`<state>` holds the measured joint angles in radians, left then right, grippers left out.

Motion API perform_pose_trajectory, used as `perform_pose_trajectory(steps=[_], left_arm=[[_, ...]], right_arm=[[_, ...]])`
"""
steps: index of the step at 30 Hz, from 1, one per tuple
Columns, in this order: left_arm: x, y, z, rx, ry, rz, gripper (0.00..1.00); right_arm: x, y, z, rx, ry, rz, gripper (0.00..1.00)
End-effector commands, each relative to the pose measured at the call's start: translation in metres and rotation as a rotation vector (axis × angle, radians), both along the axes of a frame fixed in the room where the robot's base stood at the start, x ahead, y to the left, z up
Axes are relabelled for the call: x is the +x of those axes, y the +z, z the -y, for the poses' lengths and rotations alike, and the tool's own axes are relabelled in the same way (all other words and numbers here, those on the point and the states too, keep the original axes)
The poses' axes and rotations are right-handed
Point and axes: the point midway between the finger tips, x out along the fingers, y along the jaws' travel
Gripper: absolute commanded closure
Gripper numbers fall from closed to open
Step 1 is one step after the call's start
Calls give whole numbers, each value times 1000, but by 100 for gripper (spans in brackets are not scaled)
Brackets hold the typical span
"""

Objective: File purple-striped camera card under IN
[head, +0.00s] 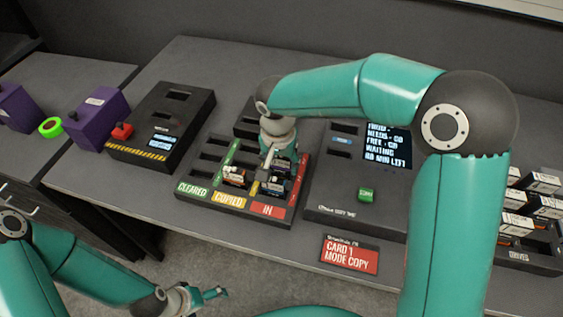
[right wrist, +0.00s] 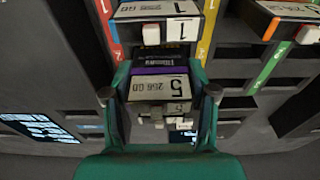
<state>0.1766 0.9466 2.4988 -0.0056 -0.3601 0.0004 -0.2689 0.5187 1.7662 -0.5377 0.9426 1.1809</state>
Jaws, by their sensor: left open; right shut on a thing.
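The purple-striped card (right wrist: 160,84), marked 5 and 256 GB, is between the fingers of my right gripper (right wrist: 160,98), which is shut on it. In the head view my right gripper (head: 277,152) points down over the filing tray (head: 208,150), in the column of the red IN label (head: 268,210). The card is between the tray's red and yellow strips; I cannot tell how deep it sits in a slot. Another card (right wrist: 155,28), marked 1, stands in the same column. A further card (head: 236,177) stands in the COPIED column. My left gripper (head: 205,296) is open and empty, low in front of the table.
A dark console with a screen (head: 388,143) and a green button (head: 366,195) stands right of the tray. A black device with a red knob (head: 122,131) is at left, beside purple boxes (head: 97,113). A card rack (head: 530,257) is at far right. A red sign (head: 350,256) reads CARD 1 MODE COPY.

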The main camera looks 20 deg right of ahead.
Motion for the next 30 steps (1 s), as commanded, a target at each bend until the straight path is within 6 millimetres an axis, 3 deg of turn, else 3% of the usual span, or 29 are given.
perform_pose_trajectory(steps=[30], left_arm=[[0,-9,0,0,0,0,3]], right_arm=[[0,-7,-1,1,1,0,84]])
